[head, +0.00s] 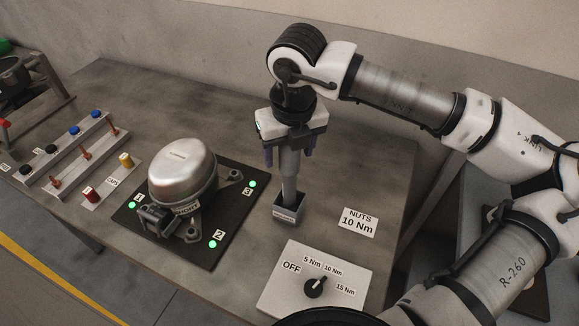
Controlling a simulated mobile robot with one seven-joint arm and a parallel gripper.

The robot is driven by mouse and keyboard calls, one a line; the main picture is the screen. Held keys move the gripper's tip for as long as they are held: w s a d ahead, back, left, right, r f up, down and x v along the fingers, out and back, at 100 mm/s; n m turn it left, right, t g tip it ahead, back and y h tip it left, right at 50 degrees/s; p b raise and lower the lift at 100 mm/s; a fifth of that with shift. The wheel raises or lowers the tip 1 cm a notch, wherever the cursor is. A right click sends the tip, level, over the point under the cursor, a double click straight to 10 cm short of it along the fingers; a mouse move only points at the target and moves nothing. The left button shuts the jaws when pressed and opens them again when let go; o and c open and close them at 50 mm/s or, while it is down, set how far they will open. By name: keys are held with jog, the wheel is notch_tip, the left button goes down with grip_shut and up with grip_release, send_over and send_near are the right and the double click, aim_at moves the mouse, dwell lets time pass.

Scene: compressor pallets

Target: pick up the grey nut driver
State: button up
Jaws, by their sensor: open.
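The grey nut driver (289,180) stands upright in a small dark square holder (289,213) on the table, right of the compressor. My gripper (288,156) points straight down over its top end. The gripper is open, with one dark purple finger on each side of the driver's upper part. The top of the driver is hidden behind the gripper body. I cannot tell whether either finger touches it.
A silver compressor (182,172) sits on a black plate (222,226) with green lights, left of the holder. A torque dial panel (287,284) lies in front, and a "NUTS 10 Nm" card (357,219) to the right. Racks with coloured caps (73,131) stand at left.

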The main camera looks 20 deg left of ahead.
jog(key=shift+f, duration=0.3)
grip_shut()
dwell(0.3)
